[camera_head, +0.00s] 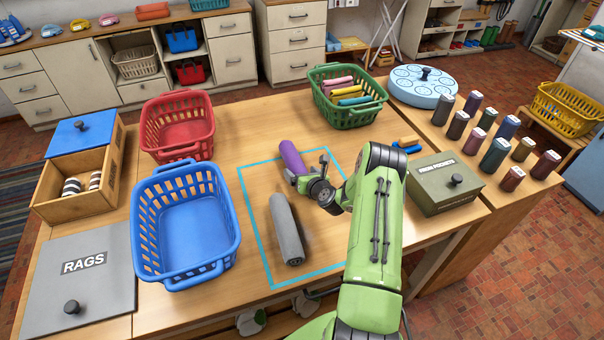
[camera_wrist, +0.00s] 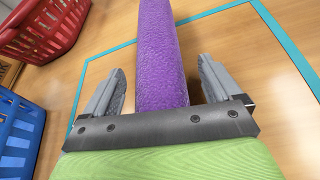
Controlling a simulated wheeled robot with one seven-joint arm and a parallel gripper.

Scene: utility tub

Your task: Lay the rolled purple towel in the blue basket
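The rolled purple towel (camera_head: 291,157) lies on the wooden table inside a teal taped outline. It also shows in the wrist view (camera_wrist: 160,45), running away from me between the fingers. My gripper (camera_head: 307,169) is over the towel's near part, with one finger on each side. In the wrist view my gripper (camera_wrist: 161,66) is open, with a gap between the towel and each finger. The blue basket (camera_head: 146,240) stands on the table to the left and looks empty. Its edge shows at the wrist view's left (camera_wrist: 20,135).
A grey rolled towel (camera_head: 285,228) lies in the outline, nearer the front. A red basket (camera_head: 160,128) stands behind the blue one. A green basket (camera_head: 350,117) holding rolls is at the back. A green box (camera_head: 440,190) stands right, a grey RAGS lid (camera_head: 100,290) left.

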